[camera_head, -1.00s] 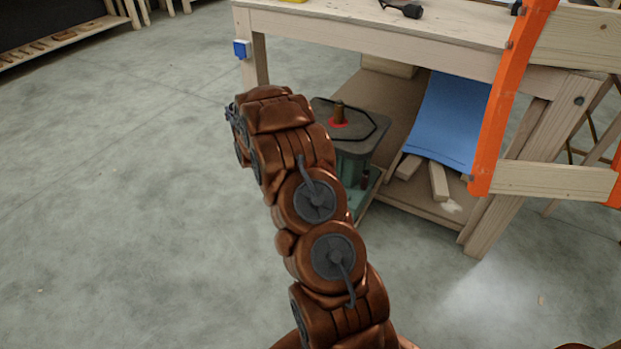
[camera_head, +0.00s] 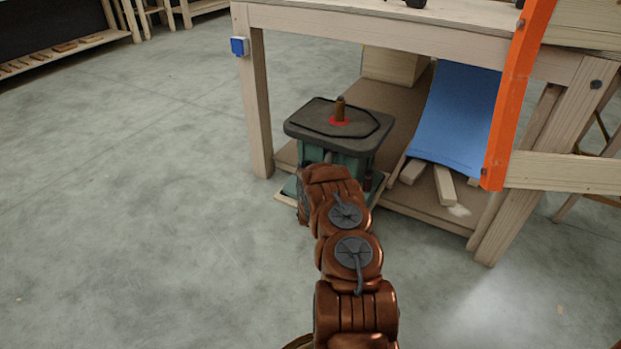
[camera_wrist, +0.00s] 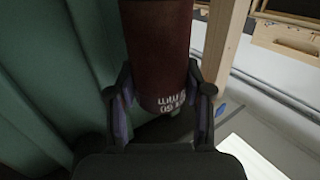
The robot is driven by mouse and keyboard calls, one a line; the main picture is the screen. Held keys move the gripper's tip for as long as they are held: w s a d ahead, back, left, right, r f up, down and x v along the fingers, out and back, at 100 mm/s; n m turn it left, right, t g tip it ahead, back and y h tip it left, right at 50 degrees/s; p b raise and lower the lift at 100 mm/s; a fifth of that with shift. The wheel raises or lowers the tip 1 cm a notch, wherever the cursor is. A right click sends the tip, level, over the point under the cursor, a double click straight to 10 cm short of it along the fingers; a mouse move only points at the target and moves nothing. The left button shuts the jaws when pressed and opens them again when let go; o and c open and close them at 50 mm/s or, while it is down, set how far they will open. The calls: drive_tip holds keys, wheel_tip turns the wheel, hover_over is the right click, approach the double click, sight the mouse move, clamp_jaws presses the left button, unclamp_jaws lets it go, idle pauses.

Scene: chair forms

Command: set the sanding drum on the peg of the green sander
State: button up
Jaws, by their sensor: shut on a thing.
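The green sander (camera_head: 345,158) stands on the bench's lower shelf, with a dark grey top (camera_head: 305,122). Its upright brown peg (camera_head: 340,110) rises from a red ring and shows no drum around it. In the wrist view, my gripper (camera_wrist: 162,105) is shut on the dark red sanding drum (camera_wrist: 158,45), near its end with white print. The sander's green body (camera_wrist: 40,70) fills the left of that view, close beside the drum. In the head view, my arm's end is in front of the sander's body, below its top, and hides my gripper. A small dark red cylinder shows right of the body.
The wooden bench (camera_head: 258,110) has a leg just left of the sander and its tabletop above and behind. Blue sheet (camera_head: 452,120), wood offcuts (camera_head: 444,185) and an orange post (camera_head: 512,105) are to the right. Floor (camera_head: 150,190) at left is clear.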

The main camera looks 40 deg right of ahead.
drive_tip(key=shift+s+d+f, duration=0.2)
drive_tip(key=shift+s+f, duration=0.05)
drive_tip(key=shift+f, duration=0.2)
drive_tip(key=shift+s+d+f, duration=0.2)
drive_tip(key=shift+f, duration=0.25)
drive_tip(key=shift+f+b, duration=0.65)
drive_tip(key=shift+f, duration=0.3)
drive_tip(key=shift+a+f, duration=0.1)
drive_tip(key=shift+f, duration=1.3)
idle(0.3)
drive_tip(key=o, duration=1.3)
drive_tip(key=shift+o, duration=0.2)
drive_tip(key=shift+s, duration=0.1)
drive_tip(key=v, duration=1.1)
drive_tip(key=shift+s+a, duration=0.25)
drive_tip(key=shift+a, duration=0.15)
